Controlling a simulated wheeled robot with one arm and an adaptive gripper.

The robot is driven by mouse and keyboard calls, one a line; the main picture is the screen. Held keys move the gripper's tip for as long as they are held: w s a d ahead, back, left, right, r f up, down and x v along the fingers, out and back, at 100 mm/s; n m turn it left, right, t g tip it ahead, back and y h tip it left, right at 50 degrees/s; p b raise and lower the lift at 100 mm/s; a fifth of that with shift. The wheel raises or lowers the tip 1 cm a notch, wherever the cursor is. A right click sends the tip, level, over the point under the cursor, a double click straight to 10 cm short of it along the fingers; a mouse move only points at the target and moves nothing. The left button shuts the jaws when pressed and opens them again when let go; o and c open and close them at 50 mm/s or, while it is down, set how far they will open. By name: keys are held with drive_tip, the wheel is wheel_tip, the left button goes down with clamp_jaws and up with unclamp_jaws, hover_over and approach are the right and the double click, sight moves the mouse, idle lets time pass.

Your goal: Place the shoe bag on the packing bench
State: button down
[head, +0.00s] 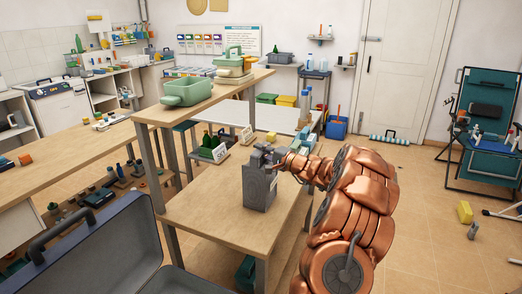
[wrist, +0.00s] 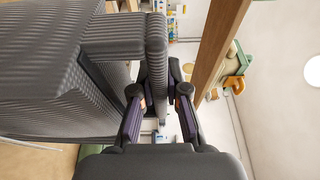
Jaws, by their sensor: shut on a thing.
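The shoe bag (head: 259,190) is a dark grey, upright, box-like bag at the centre of the head view. It appears at the lower wooden top of the bench (head: 215,215); I cannot tell whether its base rests on the wood or hangs just above it. My gripper (head: 272,158) is at the bag's top, coming from the right. In the wrist view the ribbed grey bag (wrist: 55,75) fills the left side. Its upright strap-like part passes between the fingers of my gripper (wrist: 160,108), which are shut on it. The bag's far side is hidden.
A raised wooden shelf (head: 205,98) behind carries a green bin (head: 187,91). An open dark case (head: 95,255) stands at front left. A long wooden table (head: 65,145) is at left. Bare bench top lies left of and in front of the bag. A yellow block (head: 465,212) lies on the floor.

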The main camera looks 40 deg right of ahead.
drive_tip(key=shift+f, duration=0.15)
drive_tip(key=c, duration=1.2)
unclamp_jaws()
drive_tip(key=shift+s+r, duration=0.1)
drive_tip(key=shift+r, duration=0.1)
